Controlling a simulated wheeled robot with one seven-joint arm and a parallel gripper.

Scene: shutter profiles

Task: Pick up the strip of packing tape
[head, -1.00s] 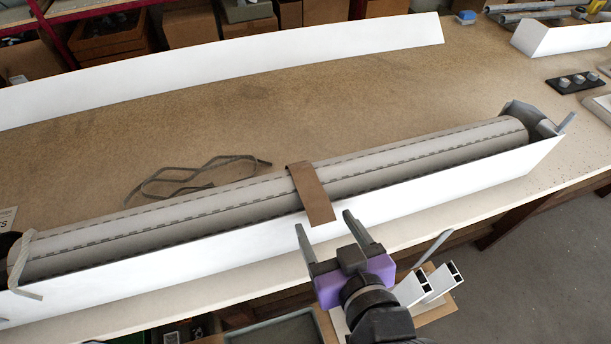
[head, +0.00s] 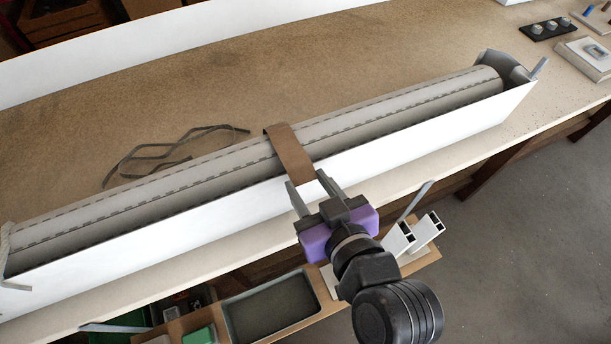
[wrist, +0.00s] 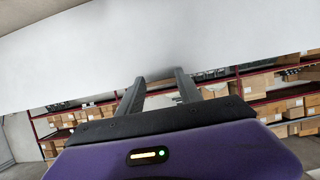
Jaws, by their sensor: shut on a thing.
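In the wrist view my fingers (wrist: 160,76) reach up to a white panel (wrist: 150,45); the strip is not visible there.
A loose grey strap (head: 165,152) lies on the bench (head: 200,100) behind the profile. A dark tray (head: 270,308) and white hollow profiles (head: 412,235) are below the bench's front edge. A long white panel (head: 200,40) stands at the back.

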